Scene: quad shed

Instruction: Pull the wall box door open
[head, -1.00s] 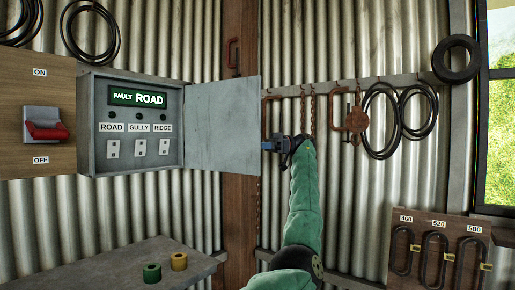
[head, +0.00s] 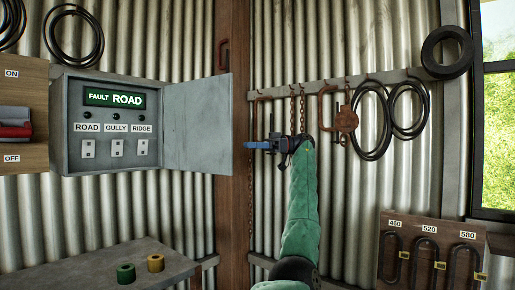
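The grey wall box (head: 56,120) hangs on the corrugated wall at the left. Its door (head: 197,122) stands wide open, swung out to the right. The box's inside shows a lit green "FAULT ROAD" display (head: 114,98) and switches labelled ROAD, GULLY and RIDGE. My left gripper (head: 257,145) is just right of the door's free edge, with a small gap between them in the picture. Its blue finger points left at the door and nothing shows held. It is seen side-on, so its opening is unclear. My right gripper is out of view.
A red switch (head: 14,122) sits on a wooden board at far left. Green (head: 126,274) and yellow (head: 156,263) rings stand on the bench below. Chains, a rusty clamp (head: 346,120) and black loops (head: 408,110) hang on a rail behind my arm.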

